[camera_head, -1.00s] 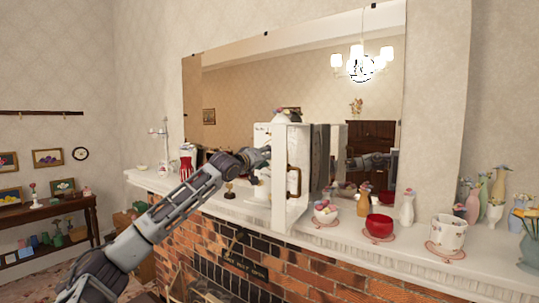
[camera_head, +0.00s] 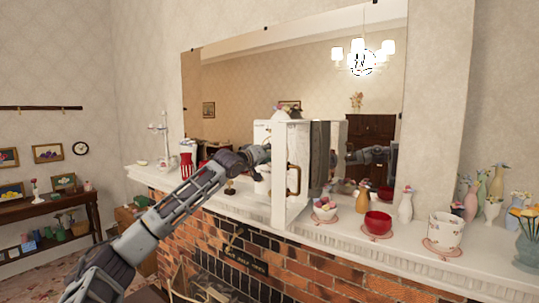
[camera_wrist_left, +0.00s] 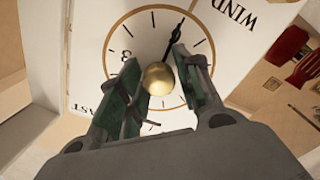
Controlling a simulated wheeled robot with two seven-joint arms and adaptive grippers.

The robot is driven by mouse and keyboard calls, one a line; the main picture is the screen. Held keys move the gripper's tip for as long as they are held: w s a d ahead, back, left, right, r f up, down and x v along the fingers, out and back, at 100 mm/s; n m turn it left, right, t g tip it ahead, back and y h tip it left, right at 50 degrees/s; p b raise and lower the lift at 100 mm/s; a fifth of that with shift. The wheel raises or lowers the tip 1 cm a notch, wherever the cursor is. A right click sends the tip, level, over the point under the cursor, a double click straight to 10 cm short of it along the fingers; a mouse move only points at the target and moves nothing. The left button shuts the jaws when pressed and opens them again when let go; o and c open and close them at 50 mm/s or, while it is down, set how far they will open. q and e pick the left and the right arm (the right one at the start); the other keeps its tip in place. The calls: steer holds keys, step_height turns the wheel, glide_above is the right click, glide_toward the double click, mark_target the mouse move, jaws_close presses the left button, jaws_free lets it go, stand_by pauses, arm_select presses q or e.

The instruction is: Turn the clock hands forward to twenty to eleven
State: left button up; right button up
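The white clock (camera_head: 262,132) stands on the mantel, and a white panel with a brown handle (camera_head: 293,181) projects toward me at its right. My left gripper (camera_head: 262,155) is at the clock's front, partly hidden by that panel. In the left wrist view, the white clock face (camera_wrist_left: 200,45) has a brass knob (camera_wrist_left: 158,79) at its centre. A black hand (camera_wrist_left: 174,37) runs from near the knob toward the upper right, toward the word WIND. My left gripper (camera_wrist_left: 157,57) is open, with its fingers on either side of the knob and hand. My right gripper is not in view.
A mirror (camera_head: 230,85) stands behind the clock. Right of the clock on the mantel are a bowl of round things (camera_head: 325,212), a red pot (camera_head: 378,222), a white pot (camera_head: 444,231) and several vases. A red-striped item (camera_head: 187,160) stands at the left.

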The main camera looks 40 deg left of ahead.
arm_select(q)
steer(key=c, duration=0.5)
steer(key=shift+c, duration=0.2)
steer(key=shift+m, duration=0.3)
steer(key=shift+m+p, duration=0.55)
steer(key=shift+m, duration=0.25)
steer(key=m+p, duration=0.1)
steer(key=m, duration=0.2)
steer(key=shift+r, duration=0.1)
steer(key=shift+m+p, duration=0.3)
steer(key=shift+p, duration=0.05)
